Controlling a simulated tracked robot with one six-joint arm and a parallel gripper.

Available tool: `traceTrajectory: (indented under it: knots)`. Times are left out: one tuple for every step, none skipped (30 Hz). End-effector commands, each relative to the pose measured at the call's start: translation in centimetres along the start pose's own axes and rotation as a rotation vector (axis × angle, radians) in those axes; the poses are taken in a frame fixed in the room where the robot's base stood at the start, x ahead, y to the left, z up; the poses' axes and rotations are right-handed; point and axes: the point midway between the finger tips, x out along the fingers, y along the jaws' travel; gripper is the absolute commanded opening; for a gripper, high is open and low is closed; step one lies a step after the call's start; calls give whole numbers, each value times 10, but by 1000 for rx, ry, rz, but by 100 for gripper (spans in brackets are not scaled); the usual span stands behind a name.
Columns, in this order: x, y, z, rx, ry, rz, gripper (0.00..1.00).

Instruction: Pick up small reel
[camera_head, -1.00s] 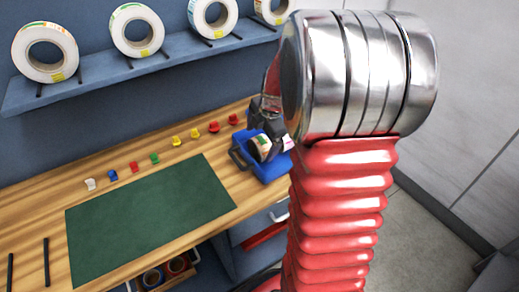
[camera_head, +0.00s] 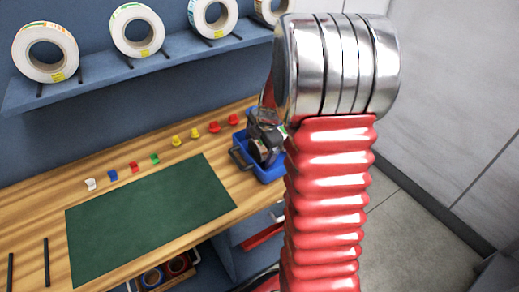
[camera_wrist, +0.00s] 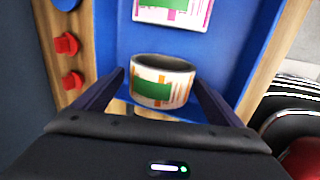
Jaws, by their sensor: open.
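The small reel (camera_wrist: 160,82) shows in the wrist view, a short white roll with green and orange label marks. It is in the blue tray (camera_wrist: 115,40). My gripper (camera_wrist: 163,84) is open, with one finger on each side of the reel; I cannot tell whether they touch it. In the head view, my gripper (camera_head: 262,148) is over the blue tray (camera_head: 270,176) at the right of the bench and hides most of the reel.
A printed label card (camera_wrist: 172,12) lies in the tray beyond the reel. Coloured pieces (camera_head: 155,158) line the bench left of the tray, behind a green mat (camera_head: 150,215). Large label reels (camera_head: 137,30) stand on a wall shelf (camera_head: 110,75). The mat is clear.

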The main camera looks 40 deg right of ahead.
Motion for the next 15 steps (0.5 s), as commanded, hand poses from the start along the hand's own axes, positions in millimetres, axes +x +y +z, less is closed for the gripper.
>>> traceTrajectory:
  knots:
    - [0, 0, 0, 0, 0, 0, 90]
    - [0, 0, 0, 0, 0, 0, 90]
    - [0, 0, 0, 0, 0, 0, 90]
    - [0, 0, 0, 0, 0, 0, 90]
    - [0, 0, 0, 0, 0, 0, 90]
    - [0, 0, 0, 0, 0, 0, 90]
    - [0, 0, 0, 0, 0, 0, 90]
    - [0, 0, 0, 0, 0, 0, 90]
    - [0, 0, 0, 0, 0, 0, 90]
    - [0, 0, 0, 0, 0, 0, 90]
    - [0, 0, 0, 0, 0, 0, 90]
    - [0, 0, 0, 0, 0, 0, 90]
    - [0, 0, 0, 0, 0, 0, 90]
    - [0, 0, 0, 0, 0, 0, 90]
    - [0, 0, 0, 0, 0, 0, 87]
